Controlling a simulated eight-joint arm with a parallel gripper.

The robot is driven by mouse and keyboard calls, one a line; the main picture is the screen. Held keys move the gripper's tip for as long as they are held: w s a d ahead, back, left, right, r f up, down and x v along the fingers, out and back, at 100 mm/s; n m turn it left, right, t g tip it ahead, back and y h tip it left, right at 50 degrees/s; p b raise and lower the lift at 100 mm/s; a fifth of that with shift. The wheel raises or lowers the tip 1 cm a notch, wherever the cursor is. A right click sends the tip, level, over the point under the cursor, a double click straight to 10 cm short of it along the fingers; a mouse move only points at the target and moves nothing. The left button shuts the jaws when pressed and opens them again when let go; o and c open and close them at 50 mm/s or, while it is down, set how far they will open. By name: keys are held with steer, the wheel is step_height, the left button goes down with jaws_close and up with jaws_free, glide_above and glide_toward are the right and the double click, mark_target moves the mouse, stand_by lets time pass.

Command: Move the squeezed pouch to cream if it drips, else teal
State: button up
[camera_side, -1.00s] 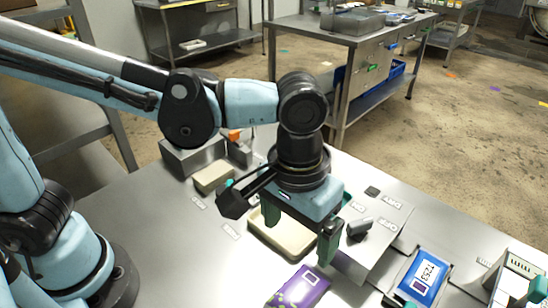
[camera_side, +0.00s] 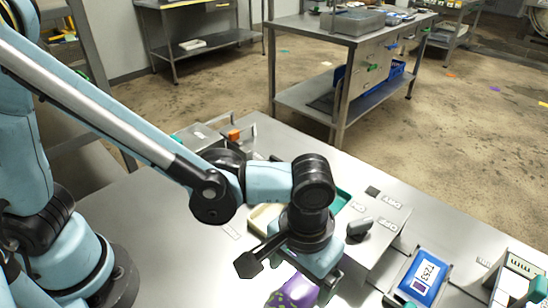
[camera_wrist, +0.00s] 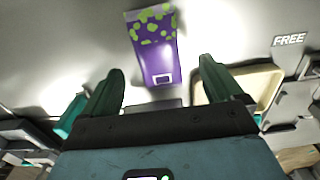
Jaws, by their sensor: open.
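A purple pouch with green spots (camera_side: 297,291) lies on the steel table at the bottom of the side view, partly covered by my gripper (camera_side: 308,276). In the wrist view the pouch (camera_wrist: 155,48) lies flat ahead of and between the open fingers of my gripper (camera_wrist: 161,66), apart from both. A cream tray (camera_side: 262,217) is behind my gripper in the side view and right of the right finger in the wrist view (camera_wrist: 278,82). A teal tray (camera_side: 342,199) shows only as an edge beyond it. No drip is visible on the pouch.
A blue pouch labelled T253 (camera_side: 425,273) lies in a holder at the right. A grey box with a dark knob (camera_side: 360,226) stands right of my gripper. A metal fixture with an orange part (camera_side: 234,134) is at the back. Bare table lies at the front left.

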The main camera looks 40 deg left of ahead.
mark_target(299, 291)
steer(key=shift+d+f, duration=0.1)
steer(key=shift+f, duration=1.95)
steer(key=c, duration=1.3)
steer(key=shift+r, duration=0.1)
